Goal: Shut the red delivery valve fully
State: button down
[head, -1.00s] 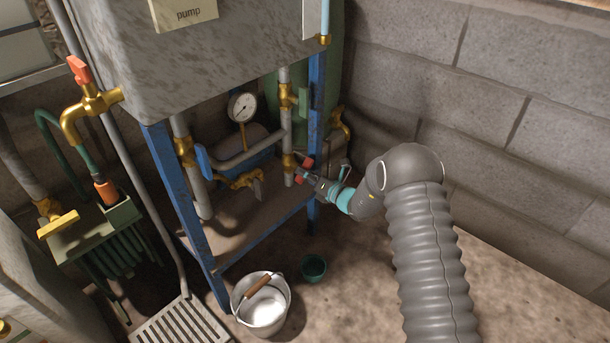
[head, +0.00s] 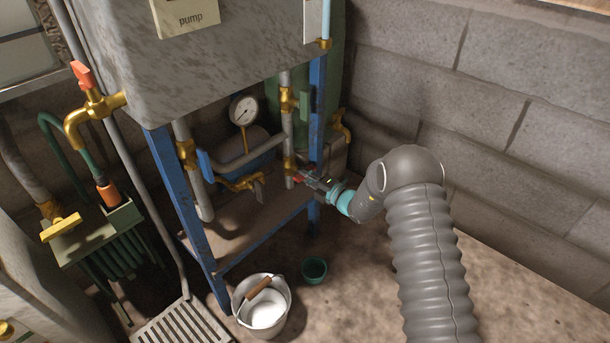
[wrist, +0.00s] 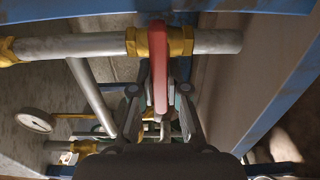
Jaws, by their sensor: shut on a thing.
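The red delivery valve is a brass body with a red lever handle, on the upright grey pipe inside the blue frame. In the wrist view the red handle (wrist: 158,68) runs across the line of the pipe, from the brass body (wrist: 178,42) down between my fingers. In the head view only a little of the red handle (head: 298,178) shows beside the brass. My gripper (head: 308,181) reaches in from the right past the blue post and is shut on the handle. In the wrist view my gripper (wrist: 160,100) has one finger on each side of it.
A blue post (head: 316,120) stands close to my gripper. A pressure gauge (head: 243,110) and a blue-handled valve (head: 204,161) are to the left. A metal bucket (head: 262,305) and a green pot (head: 313,270) stand on the floor below. The block wall is at right.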

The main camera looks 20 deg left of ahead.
jog(key=shift+m, duration=0.3)
dwell(0.4)
jog(key=c, duration=1.2)
grip_release()
jog(key=v, duration=1.2)
